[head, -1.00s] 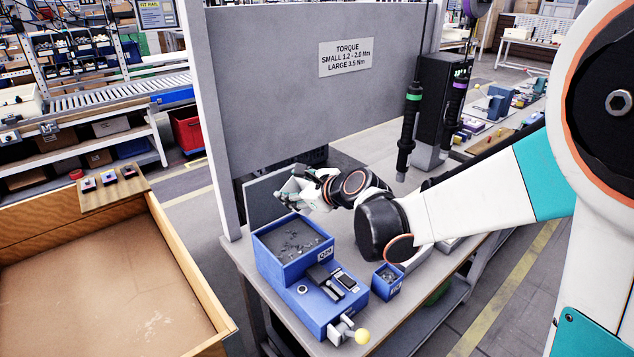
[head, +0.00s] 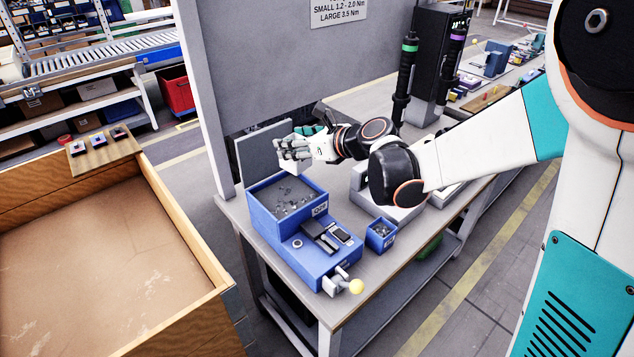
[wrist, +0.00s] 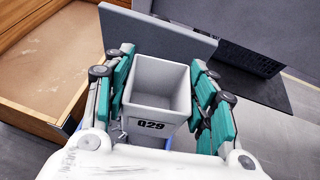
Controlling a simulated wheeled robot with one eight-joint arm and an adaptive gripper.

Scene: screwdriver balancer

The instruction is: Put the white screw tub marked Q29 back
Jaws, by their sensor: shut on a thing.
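The white tub (wrist: 155,95) marked Q29 is in the wrist view, upright, its open top facing the camera. It looks empty. My gripper (wrist: 160,92) is shut on it, with teal finger pads on its left and right sides. In the head view my gripper (head: 294,150) holds the tub (head: 292,168) just above the back edge of a blue screw feeder (head: 318,262). The feeder has an open hopper with loose screws (head: 288,197) and a small label on its front. The gap between tub and hopper is hard to judge.
A small blue bin of screws (head: 380,234) stands right of the feeder. A grey panel (head: 262,152) rises behind the hopper, before a tall grey board (head: 265,60). Hanging screwdrivers (head: 404,80) are to the right. A wooden crate (head: 100,260) stands at the left.

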